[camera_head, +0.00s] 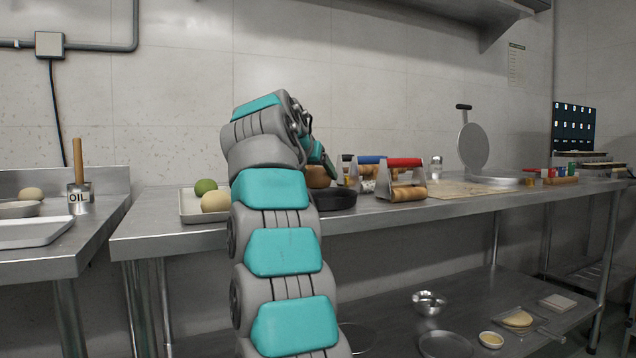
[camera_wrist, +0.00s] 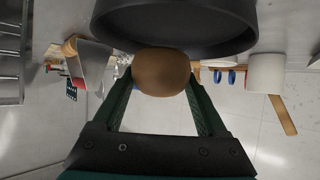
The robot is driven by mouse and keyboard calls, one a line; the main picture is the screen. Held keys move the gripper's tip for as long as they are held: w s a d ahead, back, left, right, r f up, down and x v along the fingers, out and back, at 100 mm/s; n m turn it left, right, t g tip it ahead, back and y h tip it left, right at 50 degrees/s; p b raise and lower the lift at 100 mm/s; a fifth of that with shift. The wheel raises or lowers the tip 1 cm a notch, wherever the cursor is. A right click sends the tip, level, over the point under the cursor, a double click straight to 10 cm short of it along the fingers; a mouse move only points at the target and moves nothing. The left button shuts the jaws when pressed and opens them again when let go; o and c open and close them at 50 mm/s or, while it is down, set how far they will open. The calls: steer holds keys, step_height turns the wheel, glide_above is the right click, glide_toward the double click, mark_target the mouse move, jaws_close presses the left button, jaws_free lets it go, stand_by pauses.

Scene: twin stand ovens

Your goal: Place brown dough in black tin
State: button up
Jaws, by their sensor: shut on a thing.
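The brown dough (camera_wrist: 161,73) is a round ball held between the two green fingers of my gripper (camera_wrist: 160,84) in the wrist view. My gripper is shut on it. The black tin (camera_wrist: 175,30) is a round dark pan right beside the dough in that view; I cannot tell whether they touch. In the head view the black tin (camera_head: 338,199) sits on the steel counter, partly hidden by my arm. The brown dough (camera_head: 319,178) shows just above and behind the tin's left side. My gripper is mostly hidden behind my wrist there.
A metal tray (camera_head: 190,212) with a green ball (camera_head: 205,187) and a pale ball (camera_head: 215,201) lies left of my arm. Rollers with a red handle (camera_head: 404,163) and a blue handle (camera_head: 370,159) stand right of the tin. A round press (camera_head: 473,150) is farther right.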

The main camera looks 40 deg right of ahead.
mark_target(316, 184)
steer(key=shift+w+d+p, duration=0.8)
steer(key=shift+w+d, duration=0.2)
steer(key=shift+w, duration=0.2)
steer(key=shift+w+d+f, duration=0.15)
steer(key=shift+w+f, duration=0.05)
steer(key=shift+w, duration=0.05)
steer(key=shift+f+b, duration=1.1)
steer(key=shift+f, duration=0.6)
steer(key=shift+f, duration=0.15)
steer(key=shift+f, duration=0.1)
steer(key=o, duration=0.9)
